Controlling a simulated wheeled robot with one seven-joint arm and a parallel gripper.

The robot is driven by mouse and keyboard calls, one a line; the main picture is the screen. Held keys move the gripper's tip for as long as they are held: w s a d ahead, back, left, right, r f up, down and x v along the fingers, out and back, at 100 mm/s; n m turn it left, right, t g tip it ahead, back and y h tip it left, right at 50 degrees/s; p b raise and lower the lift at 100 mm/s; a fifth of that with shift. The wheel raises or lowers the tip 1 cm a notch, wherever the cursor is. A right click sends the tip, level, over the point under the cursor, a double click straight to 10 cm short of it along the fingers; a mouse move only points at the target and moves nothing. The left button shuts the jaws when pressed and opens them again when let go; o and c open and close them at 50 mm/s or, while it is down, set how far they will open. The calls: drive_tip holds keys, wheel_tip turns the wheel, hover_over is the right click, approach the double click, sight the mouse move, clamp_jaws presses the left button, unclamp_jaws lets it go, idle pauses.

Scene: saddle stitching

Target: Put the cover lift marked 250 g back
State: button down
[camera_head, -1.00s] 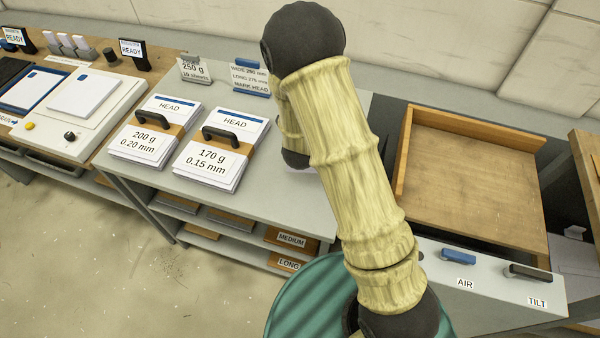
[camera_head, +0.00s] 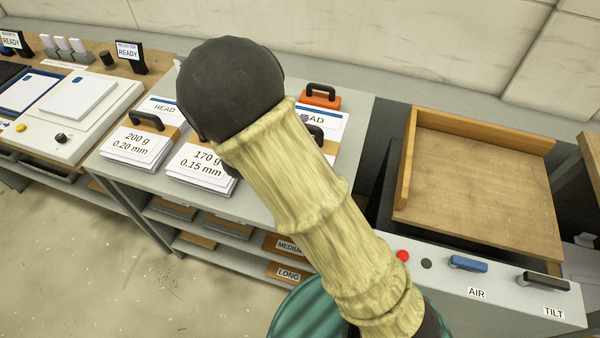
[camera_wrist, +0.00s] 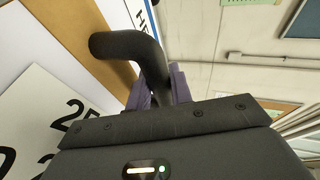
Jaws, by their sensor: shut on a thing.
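The cover lift marked 250 g (camera_wrist: 40,115) fills the left of the wrist view, with a white label reading "25", a brown band and part of a HEAD strip. My gripper (camera_wrist: 160,90) is shut on its black handle (camera_wrist: 125,45), the purple fingers on both sides of it. In the head view a lift with a HEAD label, brown band and black handle (camera_head: 316,131) shows beyond my arm, which hides most of it and my gripper. I cannot tell whether it touches the table.
The 200 g lift (camera_head: 138,158) and the partly hidden 170 g lift (camera_head: 200,180) stand on the grey table (camera_head: 245,205). An orange block with a black handle (camera_head: 320,98) is behind. A wooden tray (camera_head: 475,185) lies right, above AIR and TILT controls.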

drive_tip(key=shift+w+f+p, duration=0.1)
drive_tip(key=shift+f+p, duration=0.35)
drive_tip(key=shift+f, duration=2.35)
drive_tip(key=shift+f+p, duration=0.4)
drive_tip(key=shift+f, duration=1.65)
drive_tip(key=shift+f, duration=0.15)
drive_tip(key=c, duration=1.3)
unclamp_jaws()
drive_tip(key=shift+o, duration=0.2)
drive_tip(key=shift+s, duration=0.25)
